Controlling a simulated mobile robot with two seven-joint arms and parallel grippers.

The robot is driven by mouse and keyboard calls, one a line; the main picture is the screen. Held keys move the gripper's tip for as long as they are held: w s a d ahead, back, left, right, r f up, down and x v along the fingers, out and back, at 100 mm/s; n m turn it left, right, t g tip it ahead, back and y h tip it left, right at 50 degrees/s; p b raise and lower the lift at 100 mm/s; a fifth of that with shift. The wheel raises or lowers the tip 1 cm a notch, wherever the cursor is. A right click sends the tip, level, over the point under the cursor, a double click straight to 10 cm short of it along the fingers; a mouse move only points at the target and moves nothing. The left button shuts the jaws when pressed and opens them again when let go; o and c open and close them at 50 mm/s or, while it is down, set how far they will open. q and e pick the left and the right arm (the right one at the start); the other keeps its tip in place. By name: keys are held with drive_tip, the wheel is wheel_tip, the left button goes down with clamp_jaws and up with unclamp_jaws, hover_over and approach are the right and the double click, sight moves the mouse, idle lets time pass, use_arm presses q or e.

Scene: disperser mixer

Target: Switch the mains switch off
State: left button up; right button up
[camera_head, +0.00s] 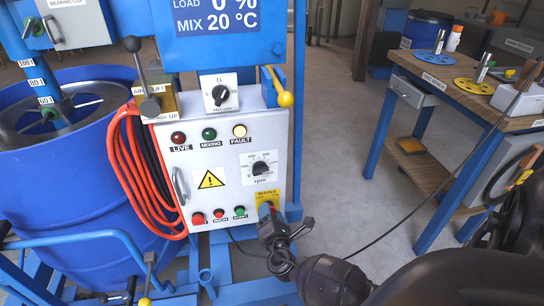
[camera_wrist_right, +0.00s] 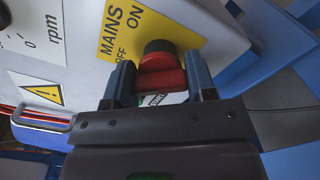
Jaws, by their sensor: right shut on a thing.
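The mains switch is a red rotary handle (camera_wrist_right: 162,82) on a round dark base, on a yellow plate (camera_wrist_right: 122,32) marked MAINS, ON and OFF. The plate also shows in the head view (camera_head: 267,196), at the lower right of the control panel. My right gripper (camera_head: 267,213) reaches the switch and covers most of it there. In the right wrist view, its fingers (camera_wrist_right: 160,84) are shut on the red handle, one on each side. Which mark the handle points to cannot be told. My left gripper is not in view.
The grey panel (camera_head: 222,150) carries LIVE, MIXING and FAULT lamps, an rpm dial (camera_head: 260,168) and push buttons (camera_head: 219,216). Orange hose (camera_head: 127,170) hangs at its left beside a blue drum (camera_head: 85,220). A workbench (camera_head: 460,95) stands right; the floor between is mostly clear.

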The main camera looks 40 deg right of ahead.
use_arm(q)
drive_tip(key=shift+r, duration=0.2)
use_arm(e)
drive_tip(key=shift+w+r+n, duration=0.1)
drive_tip(key=shift+r+n, duration=0.1)
drive_tip(key=shift+n, duration=0.4)
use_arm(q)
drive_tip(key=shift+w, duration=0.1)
use_arm(e)
drive_tip(key=o, duration=0.9)
drive_tip(key=shift+f, duration=0.1)
drive_tip(key=shift+o, duration=0.2)
drive_tip(key=shift+f, duration=0.1)
